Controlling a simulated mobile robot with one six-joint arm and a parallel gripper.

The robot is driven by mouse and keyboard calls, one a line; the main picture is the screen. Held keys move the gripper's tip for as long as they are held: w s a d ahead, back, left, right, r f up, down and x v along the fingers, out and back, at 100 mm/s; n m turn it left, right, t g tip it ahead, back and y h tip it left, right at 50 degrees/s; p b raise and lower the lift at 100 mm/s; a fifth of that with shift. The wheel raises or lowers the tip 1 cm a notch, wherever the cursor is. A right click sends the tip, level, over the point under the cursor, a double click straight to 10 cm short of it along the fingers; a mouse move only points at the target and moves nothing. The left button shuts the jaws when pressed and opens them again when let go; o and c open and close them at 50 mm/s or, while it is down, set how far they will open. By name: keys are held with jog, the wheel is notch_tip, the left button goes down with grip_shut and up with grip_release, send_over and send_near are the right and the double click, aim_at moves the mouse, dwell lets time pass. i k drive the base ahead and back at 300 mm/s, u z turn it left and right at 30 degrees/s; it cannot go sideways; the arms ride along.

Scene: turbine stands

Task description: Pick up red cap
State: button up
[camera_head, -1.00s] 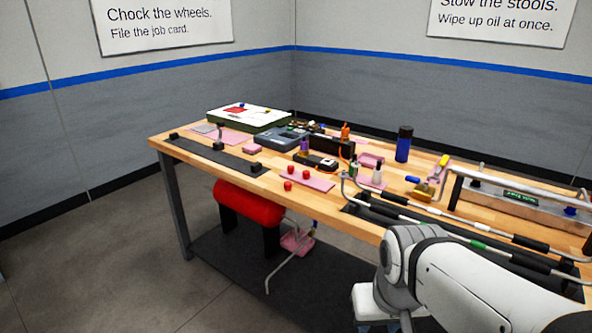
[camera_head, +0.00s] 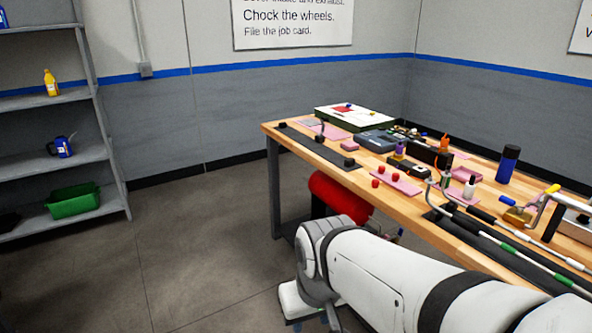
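Three small red caps lie near the front edge of the wooden workbench (camera_head: 425,212). One red cap (camera_head: 375,183) is nearest the edge, another red cap (camera_head: 381,170) is just behind it, and a third red cap (camera_head: 395,177) is on or beside a pink mat (camera_head: 407,188). My arm reaches in from the lower right, with its wrist in front of the bench and apart from the caps. My gripper's fingers are not visible; they are out of frame or hidden below the wrist.
Pink trays, small bottles, a dark blue canister (camera_head: 507,164) and metal rods crowd the bench's right side. A red cylinder (camera_head: 338,197) is under the bench. Grey shelving (camera_head: 88,100) with a green bin (camera_head: 73,201) stands left. The floor between is clear.

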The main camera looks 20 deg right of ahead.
aim_at(395, 178)
jog(key=u, duration=0.8)
jog(key=i, duration=2.55)
jog(key=z, duration=3.9)
jog(key=i, duration=1)
jog(key=u, duration=0.05)
